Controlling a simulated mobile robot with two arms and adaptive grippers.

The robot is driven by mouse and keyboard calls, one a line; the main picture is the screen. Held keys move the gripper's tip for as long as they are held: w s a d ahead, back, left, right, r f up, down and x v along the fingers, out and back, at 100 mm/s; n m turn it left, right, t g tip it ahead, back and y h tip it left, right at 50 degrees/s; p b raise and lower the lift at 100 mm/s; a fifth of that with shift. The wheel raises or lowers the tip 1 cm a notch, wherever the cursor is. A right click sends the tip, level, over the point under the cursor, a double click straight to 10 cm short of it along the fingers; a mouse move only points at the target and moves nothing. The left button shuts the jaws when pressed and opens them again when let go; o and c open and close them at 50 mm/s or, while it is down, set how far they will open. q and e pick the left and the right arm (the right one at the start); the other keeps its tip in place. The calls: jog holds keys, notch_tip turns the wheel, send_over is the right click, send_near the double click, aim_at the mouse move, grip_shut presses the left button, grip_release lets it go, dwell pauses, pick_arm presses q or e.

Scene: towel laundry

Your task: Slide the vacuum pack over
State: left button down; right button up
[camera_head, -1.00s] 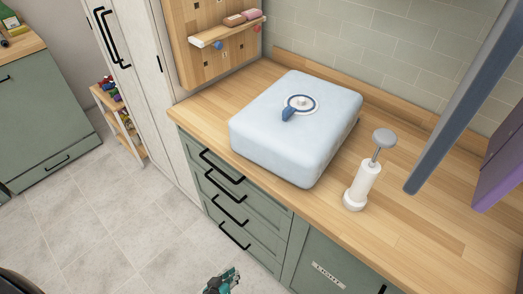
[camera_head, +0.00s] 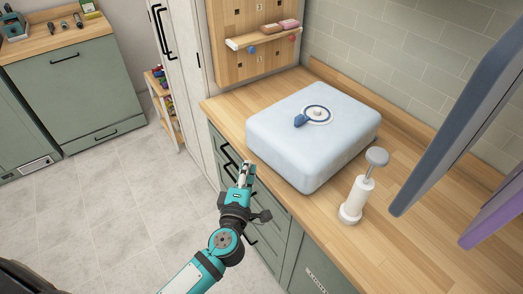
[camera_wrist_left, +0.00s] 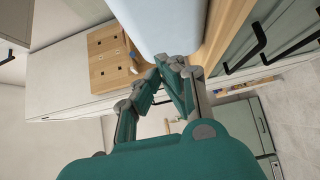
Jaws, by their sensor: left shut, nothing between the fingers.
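The vacuum pack (camera_head: 310,150) is a pale blue, puffy block lying on the wooden counter. A round white valve with a blue tab (camera_head: 312,116) sits on its top. In the left wrist view the pack (camera_wrist_left: 163,22) shows at the top, just beyond the fingertips. My left gripper (camera_head: 246,168) is shut and empty at the counter's front edge, close to the pack's front left side. I cannot tell whether it touches the pack. In the left wrist view the fingertips (camera_wrist_left: 172,62) meet. My right gripper is not in view.
A white hand pump (camera_head: 357,200) stands upright on the counter (camera_head: 385,245) right of the pack. A pegboard with a small shelf (camera_head: 265,36) stands behind the pack's left. Grey and purple panels hang at the right. Counter left of the pack is clear.

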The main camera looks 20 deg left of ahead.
aim_at(258, 155)
pick_arm(q)
jog(key=w, duration=0.2)
jog(key=w+d, duration=0.1)
jog(key=w, duration=0.1)
jog(key=w+d, duration=0.1)
jog(key=w, duration=0.2)
jog(key=shift+p, duration=0.3)
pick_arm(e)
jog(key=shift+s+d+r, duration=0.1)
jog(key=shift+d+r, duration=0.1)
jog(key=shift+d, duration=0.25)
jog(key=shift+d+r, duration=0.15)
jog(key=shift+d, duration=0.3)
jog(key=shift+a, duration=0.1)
